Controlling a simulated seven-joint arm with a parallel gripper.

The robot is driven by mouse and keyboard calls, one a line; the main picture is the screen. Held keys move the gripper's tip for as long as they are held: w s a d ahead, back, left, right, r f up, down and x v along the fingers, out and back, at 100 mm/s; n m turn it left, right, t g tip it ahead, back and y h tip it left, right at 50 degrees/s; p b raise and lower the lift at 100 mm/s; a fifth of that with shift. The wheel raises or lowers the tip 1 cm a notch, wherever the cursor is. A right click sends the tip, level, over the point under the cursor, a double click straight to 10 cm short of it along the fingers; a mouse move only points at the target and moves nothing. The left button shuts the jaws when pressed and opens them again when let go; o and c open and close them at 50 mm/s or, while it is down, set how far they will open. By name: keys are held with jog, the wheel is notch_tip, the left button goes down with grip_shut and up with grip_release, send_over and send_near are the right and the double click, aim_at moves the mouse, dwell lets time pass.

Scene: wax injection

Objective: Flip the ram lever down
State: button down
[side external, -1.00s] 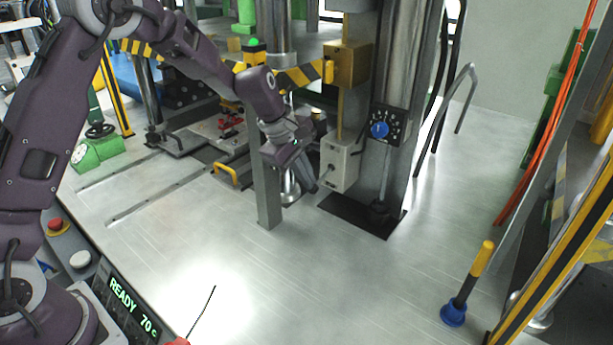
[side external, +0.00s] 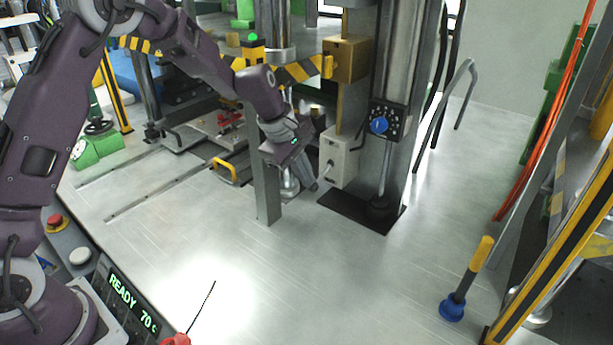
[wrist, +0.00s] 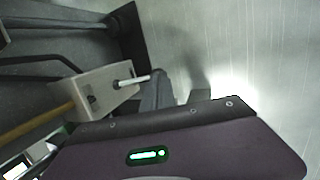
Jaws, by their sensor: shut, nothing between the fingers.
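The ram lever, a short pale toggle (side external: 330,164), sticks out of the front of a light grey box on the machine column. The wrist view shows the lever (wrist: 132,81) pointing out of the box towards my fingers. My gripper (side external: 312,184) is shut and empty, with its fingertips close to the box, beside and slightly below the lever. In the wrist view the dark fingers (wrist: 160,88) are by the lever's tip. I cannot tell whether they touch. My gripper body hides the lower part of that view.
The grey box (side external: 342,153) sits below a brass-coloured box (side external: 346,60). A grey post (side external: 267,185) stands just left of my gripper. A panel with a blue knob (side external: 379,125) is to the right.

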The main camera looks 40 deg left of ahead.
jog(key=s+a+r+m, duration=0.2)
jog(key=s+r+m, duration=0.1)
jog(key=s+r, duration=1.05)
jog(key=s+r+m+t+y, duration=0.1)
jog(key=s+m, duration=1.3)
jog(key=s, duration=0.8)
jog(key=shift+a+r+m+t+y, duration=0.2)
jog(key=shift+r+m+t+y, duration=0.1)
jog(key=shift+y, duration=0.1)
